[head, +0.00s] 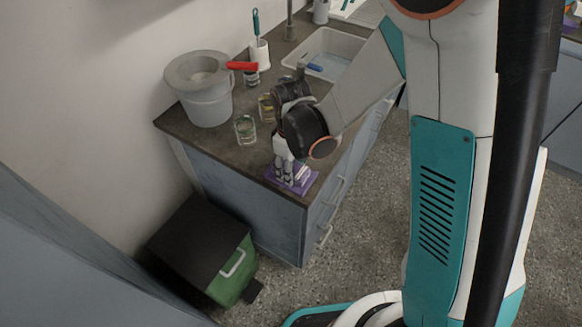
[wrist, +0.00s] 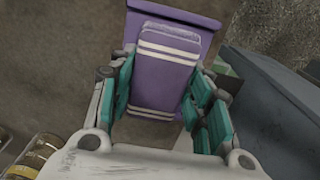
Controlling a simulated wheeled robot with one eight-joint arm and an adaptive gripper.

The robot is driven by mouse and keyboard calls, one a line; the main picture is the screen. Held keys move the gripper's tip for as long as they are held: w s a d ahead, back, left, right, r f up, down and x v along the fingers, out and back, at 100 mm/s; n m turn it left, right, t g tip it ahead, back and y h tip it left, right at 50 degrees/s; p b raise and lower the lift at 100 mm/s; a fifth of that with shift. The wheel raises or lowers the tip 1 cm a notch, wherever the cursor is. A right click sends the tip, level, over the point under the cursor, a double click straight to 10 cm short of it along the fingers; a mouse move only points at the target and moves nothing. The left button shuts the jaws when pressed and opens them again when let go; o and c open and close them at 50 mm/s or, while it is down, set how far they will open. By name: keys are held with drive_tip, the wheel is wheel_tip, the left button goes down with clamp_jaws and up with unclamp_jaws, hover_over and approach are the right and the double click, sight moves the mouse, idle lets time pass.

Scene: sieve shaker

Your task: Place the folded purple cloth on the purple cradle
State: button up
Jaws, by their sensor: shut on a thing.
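The folded purple cloth (wrist: 165,75) has white stripes near both ends. My gripper (wrist: 158,90) is shut on its long sides, with teal finger pads to the left and right. The purple cradle (wrist: 207,22) shows around the cloth's far end in the wrist view, directly beneath it. In the head view the cradle (head: 308,184) lies at the near corner of the dark counter, with my gripper (head: 286,175) pointing down over it. My fingers hide much of the cloth there. I cannot tell whether the cloth touches the cradle.
A glass jar (head: 245,130) and a grey bucket (head: 207,105) stand left of my arm on the counter (head: 178,122). A sink (head: 332,50) and a brush in a holder (head: 259,50) are farther back. A green bin with a black lid (head: 200,240) stands below on the floor.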

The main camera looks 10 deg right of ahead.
drive_tip(key=o, duration=1)
drive_tip(key=shift+f, duration=0.1)
wheel_tip(320, 180, up, 12)
drive_tip(key=p, duration=0.4)
drive_tip(key=shift+p, duration=0.3)
